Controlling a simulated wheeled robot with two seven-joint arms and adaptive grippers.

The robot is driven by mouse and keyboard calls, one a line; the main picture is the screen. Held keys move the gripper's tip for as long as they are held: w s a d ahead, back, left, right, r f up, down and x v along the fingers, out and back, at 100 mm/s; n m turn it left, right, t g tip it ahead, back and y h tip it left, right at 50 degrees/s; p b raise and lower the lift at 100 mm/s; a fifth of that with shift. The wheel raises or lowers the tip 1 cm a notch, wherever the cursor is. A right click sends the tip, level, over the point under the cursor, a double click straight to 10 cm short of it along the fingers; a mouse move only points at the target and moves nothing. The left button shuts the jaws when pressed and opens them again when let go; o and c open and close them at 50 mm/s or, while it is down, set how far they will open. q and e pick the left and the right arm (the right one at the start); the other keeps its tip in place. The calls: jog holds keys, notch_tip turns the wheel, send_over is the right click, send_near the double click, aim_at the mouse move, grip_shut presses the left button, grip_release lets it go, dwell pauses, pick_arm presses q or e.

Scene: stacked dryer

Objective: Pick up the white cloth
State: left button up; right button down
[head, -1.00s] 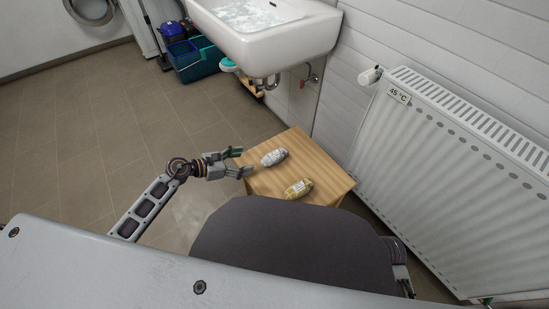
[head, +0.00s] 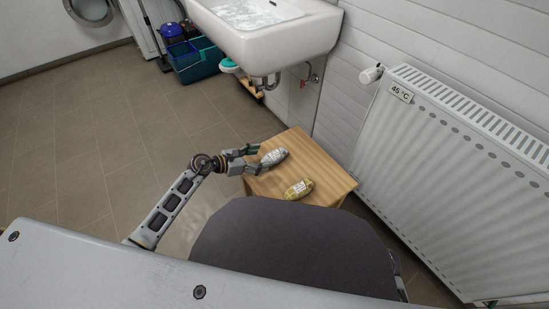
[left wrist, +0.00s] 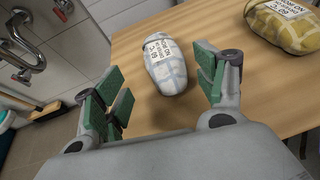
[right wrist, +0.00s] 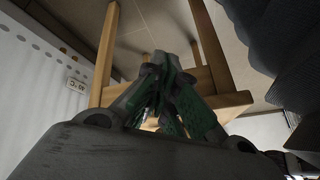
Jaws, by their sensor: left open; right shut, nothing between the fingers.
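The white cloth (head: 275,157), a rolled bundle with a paper label, lies on the wooden table (head: 318,164) near its back left edge. It also shows in the left wrist view (left wrist: 165,68), between and just ahead of the fingers. My left gripper (head: 253,161) is open at the table's left edge, its fingertips on either side of the near end of the cloth.
A yellow cloth bundle (head: 299,190) with a label lies on the table, right of the white one. A radiator (head: 455,160) stands along the right wall. A white sink (head: 265,38) hangs behind the table. Open tiled floor (head: 95,135) lies to the left.

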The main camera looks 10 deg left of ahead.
aim_at(268, 157)
jog(key=shift+w+r, duration=0.15)
pick_arm(q)
jog(key=shift+w+d, duration=0.1)
jog(key=shift+d, duration=0.05)
jog(key=shift+w+d+f+b, duration=0.2)
jog(key=shift+w+d+b, duration=0.1)
jog(key=shift+d, duration=0.1)
jog(key=shift+b+x, duration=0.45)
jog(key=shift+x, duration=1.45)
jog(key=shift+d+r, duration=0.1)
pick_arm(e)
jog(key=f, duration=0.4)
jog(key=shift+w+a+t, duration=0.15)
jog(key=shift+a+t, duration=0.2)
jog(key=shift+t, duration=0.05)
pick_arm(q)
jog(key=shift+s, duration=0.1)
pick_arm(e)
jog(key=shift+r, duration=0.1)
pick_arm(q)
jog(key=c, duration=1)
jog(key=shift+c, duration=0.2)
